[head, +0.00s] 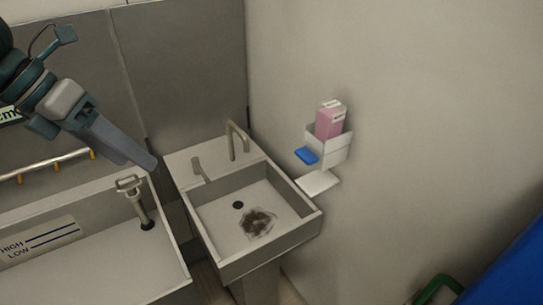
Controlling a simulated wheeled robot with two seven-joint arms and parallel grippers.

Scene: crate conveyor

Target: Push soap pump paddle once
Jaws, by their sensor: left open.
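The soap dispenser (342,150) is a white holder on the right wall with a pink soap pack (330,120) standing in it. Its blue paddle (306,155) sticks out at the lower left of the holder. A small white tray (318,182) sits on the wall just below. My left gripper (150,162) comes in from the upper left and is open. It is over the gap between the left basin and the sink, well to the left of the paddle and touching neither dispenser nor paddle. My right gripper is not in view.
A sink (222,228) with a dark stain (258,222) and a tall faucet (237,140) stands between my left gripper and the dispenser. A basin (90,262) with an upright handle (130,184) is at the left. A blue object (515,262) is at the lower right.

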